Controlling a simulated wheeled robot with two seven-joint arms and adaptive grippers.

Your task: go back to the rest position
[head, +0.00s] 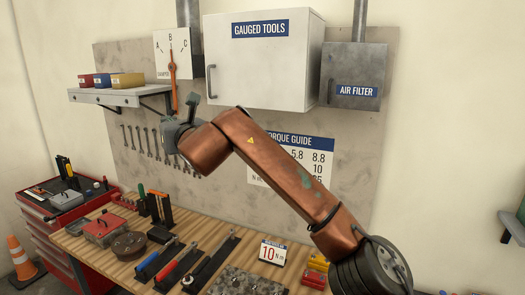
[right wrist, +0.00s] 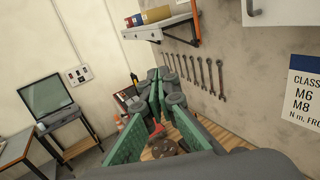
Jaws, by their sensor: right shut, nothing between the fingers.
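My right arm comes in from the lower right of the head view and reaches up across the workbench. My right gripper (head: 176,132) is raised in front of the wall panel, just below the orange lever of the A-B-C damper plate (head: 162,45). In the right wrist view its green-padded fingers (right wrist: 158,92) run together at the tips, shut and empty. In the head view the fingers are seen partly end-on and partly hidden by the wrist. My left gripper is in neither view.
The wooden workbench (head: 108,262) below carries torque wrenches, a red case (head: 103,228) and a 10 N m sign (head: 272,252). A shelf with bins (head: 127,80), hanging spanners, a white cabinet (head: 262,75) and an air filter box (head: 352,65) are close around the arm.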

